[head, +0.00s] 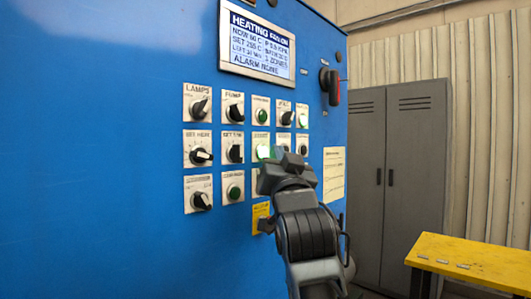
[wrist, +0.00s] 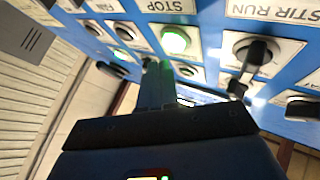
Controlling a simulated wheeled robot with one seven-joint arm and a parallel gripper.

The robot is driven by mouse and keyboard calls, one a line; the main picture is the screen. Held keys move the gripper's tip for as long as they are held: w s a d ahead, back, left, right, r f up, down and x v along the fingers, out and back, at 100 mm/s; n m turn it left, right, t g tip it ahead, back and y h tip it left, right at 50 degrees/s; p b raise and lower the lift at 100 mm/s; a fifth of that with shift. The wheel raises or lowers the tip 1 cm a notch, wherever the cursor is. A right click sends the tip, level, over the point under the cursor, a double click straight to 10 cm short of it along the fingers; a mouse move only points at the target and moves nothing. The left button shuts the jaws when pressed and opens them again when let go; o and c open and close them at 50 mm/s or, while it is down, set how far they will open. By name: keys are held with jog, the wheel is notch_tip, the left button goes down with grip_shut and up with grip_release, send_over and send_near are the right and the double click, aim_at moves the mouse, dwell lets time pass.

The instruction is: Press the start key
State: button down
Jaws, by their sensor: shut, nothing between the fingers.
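A green lit round key (head: 263,152) is in the third column of the middle row on the blue panel. It also shows lit in the wrist view (wrist: 177,42), just beyond the shut fingers. I cannot read its own label; the upside-down STOP label in the wrist view belongs to the row below. My gripper (head: 279,154) is shut and empty, its tips right beside the lit key, with green light on the fingers in the wrist view (wrist: 154,70). I cannot tell whether the tips touch it. My gripper hides part of the lower right of the panel.
Black rotary knobs (head: 200,156) and other round keys (head: 234,191) surround the key closely. A display (head: 257,40) sits above, and a red-and-black switch (head: 330,86) to its right. A grey locker (head: 400,170) and a yellow table (head: 470,262) stand at right.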

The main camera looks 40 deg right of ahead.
jog(key=s+p, duration=0.1)
jog(key=s, duration=0.4)
jog(key=shift+d, duration=0.1)
dwell(0.5)
dwell(0.6)
jog(key=s+a+f+n+y, duration=0.3)
jog(key=a+f, duration=0.1)
jog(key=f, duration=0.5)
jog(key=s+a+f+n+y, duration=0.25)
jog(key=a+f+y, duration=0.2)
jog(key=f, duration=0.45)
jog(key=s+a+f+n+y, duration=0.25)
jog(key=s+a+f, duration=0.2)
jog(key=f, duration=0.45)
jog(key=s+a+f+g+y, duration=0.1)
jog(key=s+a+f, duration=0.2)
jog(key=s, duration=0.5)
jog(key=s+a+f+n+g+y, duration=0.1)
jog(key=s+a+f, duration=0.2)
jog(key=s, duration=0.5)
jog(key=s+a+f+g+y, duration=0.1)
jog(key=s+a+f+g, duration=0.1)
jog(key=s, duration=0.7)
jog(key=shift+a+f+n+y, duration=0.4)
jog(key=shift+a+f, duration=0.15)
jog(key=shift+f, duration=0.6)
